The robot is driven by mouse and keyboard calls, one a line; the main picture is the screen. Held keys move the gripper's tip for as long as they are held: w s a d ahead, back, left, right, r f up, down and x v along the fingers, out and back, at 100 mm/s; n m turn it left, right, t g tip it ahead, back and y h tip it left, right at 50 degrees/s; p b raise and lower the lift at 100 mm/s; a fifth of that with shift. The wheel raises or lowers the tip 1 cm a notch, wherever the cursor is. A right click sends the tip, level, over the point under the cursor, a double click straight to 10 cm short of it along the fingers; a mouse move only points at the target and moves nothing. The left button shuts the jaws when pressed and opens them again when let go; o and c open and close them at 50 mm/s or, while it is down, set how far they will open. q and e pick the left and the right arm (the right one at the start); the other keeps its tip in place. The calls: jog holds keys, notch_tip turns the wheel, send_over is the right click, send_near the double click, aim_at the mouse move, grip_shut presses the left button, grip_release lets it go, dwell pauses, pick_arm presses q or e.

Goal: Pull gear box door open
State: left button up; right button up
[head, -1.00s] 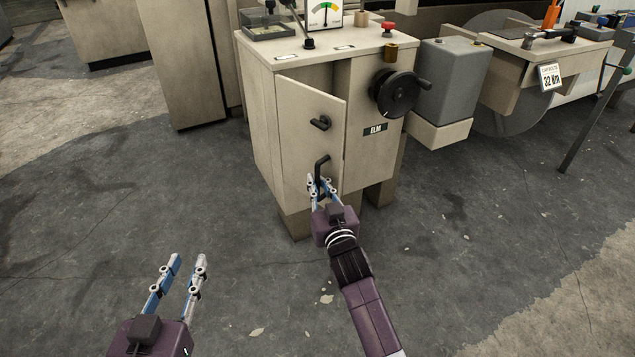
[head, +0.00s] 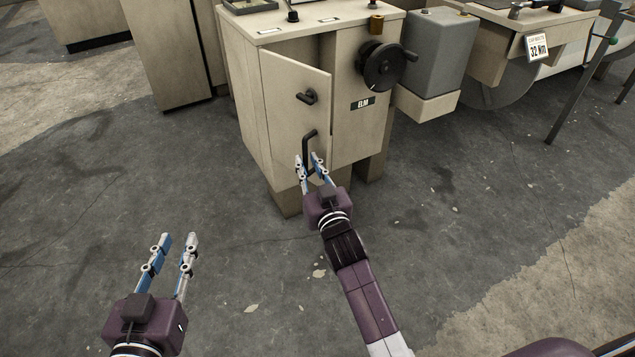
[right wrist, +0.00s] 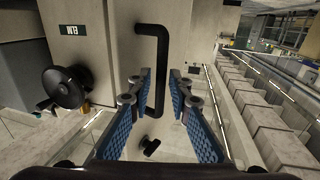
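The gear box door (head: 285,110) is a beige panel on the front of a beige cabinet. It stands ajar, its right edge swung out from the cabinet. It carries a black bar handle (head: 308,143) low near its free edge, also in the right wrist view (right wrist: 163,70), and a black latch knob (head: 307,97) above. My right gripper (head: 308,158) is at the handle's lower part. Its fingers are apart on either side of the bar, with gaps showing in the right wrist view (right wrist: 160,75). My left gripper (head: 178,238) is open and empty over the floor at left.
A black handwheel (head: 388,66) sticks out of the cabinet (head: 365,125) right of the door, beside a grey box (head: 435,50). Cabinet feet stand below the door. The concrete floor (head: 200,190) in front is clear.

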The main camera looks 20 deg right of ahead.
jog(key=s, duration=1)
jog(key=shift+d, duration=0.2)
